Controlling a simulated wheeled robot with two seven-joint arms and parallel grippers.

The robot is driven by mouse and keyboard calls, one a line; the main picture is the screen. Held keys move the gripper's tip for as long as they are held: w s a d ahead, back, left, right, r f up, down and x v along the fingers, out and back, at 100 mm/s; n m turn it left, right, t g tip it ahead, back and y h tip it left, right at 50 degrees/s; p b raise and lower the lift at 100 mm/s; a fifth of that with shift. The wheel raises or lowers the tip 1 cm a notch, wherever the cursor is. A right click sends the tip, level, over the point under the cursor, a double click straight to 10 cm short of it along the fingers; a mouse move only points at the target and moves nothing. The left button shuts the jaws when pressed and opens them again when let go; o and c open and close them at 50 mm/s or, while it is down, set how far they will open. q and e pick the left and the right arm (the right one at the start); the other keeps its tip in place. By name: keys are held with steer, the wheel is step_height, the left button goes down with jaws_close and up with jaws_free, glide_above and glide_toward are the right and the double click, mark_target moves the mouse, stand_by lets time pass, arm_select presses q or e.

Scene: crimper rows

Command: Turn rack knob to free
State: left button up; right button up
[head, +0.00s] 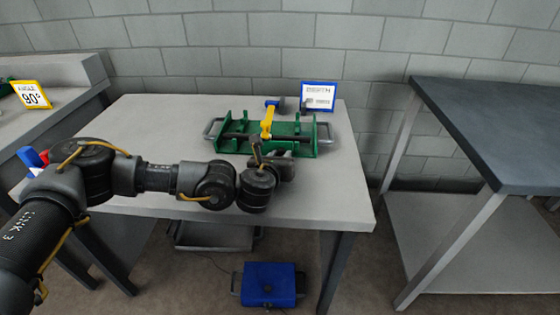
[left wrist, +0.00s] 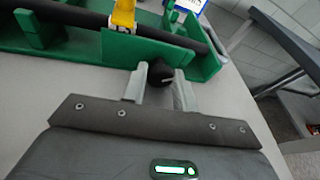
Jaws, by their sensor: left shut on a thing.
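The green rack (head: 228,143) stands on the light grey table, with a dark bar along it and a yellow piece (head: 267,121) over the bar. The rack also fills the top of the left wrist view (left wrist: 75,42). There, the round black knob (left wrist: 160,73) with a small pale mark sits at the rack's near wall. My left gripper (left wrist: 158,86) is shut on the knob, one pale finger on each side. In the head view my left gripper (head: 281,154) is at the rack's near side, and my arm hides the knob. My right gripper is not in view.
A blue-framed sign (head: 319,96) stands behind the rack; its text is too small to read. A yellow "90°" sign (head: 33,95) is on the left bench. A dark-topped table (head: 500,120) is at right. A blue case (head: 269,284) lies below. The grey table's left part is mostly clear.

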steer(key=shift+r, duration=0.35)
arm_select(q)
steer(key=o, duration=0.7)
